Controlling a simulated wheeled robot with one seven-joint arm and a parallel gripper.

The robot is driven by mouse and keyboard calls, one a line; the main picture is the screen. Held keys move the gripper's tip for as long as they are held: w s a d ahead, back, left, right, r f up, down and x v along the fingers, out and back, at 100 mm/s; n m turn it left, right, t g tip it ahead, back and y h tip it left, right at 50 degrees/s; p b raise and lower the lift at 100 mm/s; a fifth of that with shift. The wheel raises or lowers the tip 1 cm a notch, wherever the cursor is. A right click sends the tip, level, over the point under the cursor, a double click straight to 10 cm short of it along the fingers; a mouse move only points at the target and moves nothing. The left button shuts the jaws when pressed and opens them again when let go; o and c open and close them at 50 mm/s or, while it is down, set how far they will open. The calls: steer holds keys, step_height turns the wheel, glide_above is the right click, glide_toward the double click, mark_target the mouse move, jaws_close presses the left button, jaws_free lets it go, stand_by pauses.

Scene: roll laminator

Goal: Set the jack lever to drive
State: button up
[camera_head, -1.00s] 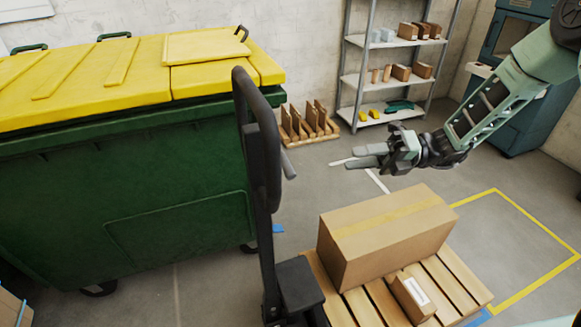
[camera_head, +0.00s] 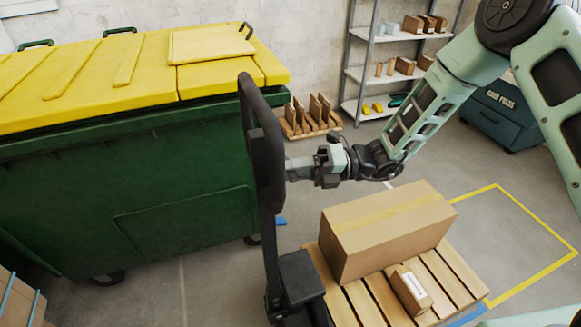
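The pallet jack's black handle (camera_head: 264,140) stands upright left of centre, with a loop at its top. The small grey lever on the handle's right side cannot be made out apart from my gripper. My gripper (camera_head: 296,169) reaches in from the right, with its fingertips at the right edge of the handle loop, about where the lever sits. Whether the fingers touch or hold the lever is unclear at this angle, and their opening is not clear.
A large brown carton (camera_head: 385,235) and a small box (camera_head: 409,290) sit on a wooden pallet (camera_head: 447,272) below my arm. A green bin with a yellow lid (camera_head: 120,75) stands left behind the handle. A shelf (camera_head: 385,75) stands at the back.

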jaws_close()
steer(key=r+m+p, duration=0.2)
steer(key=p, duration=0.2)
steer(key=shift+s, duration=0.15)
steer(key=shift+r+m+h+p, duration=0.3)
steer(key=shift+m+p, duration=0.5)
steer(key=shift+p, duration=0.45)
steer(key=shift+m+p, duration=0.45)
steer(key=shift+m, duration=0.05)
jaws_free()
steer(key=shift+s, duration=0.1)
steer(key=shift+d, duration=0.1)
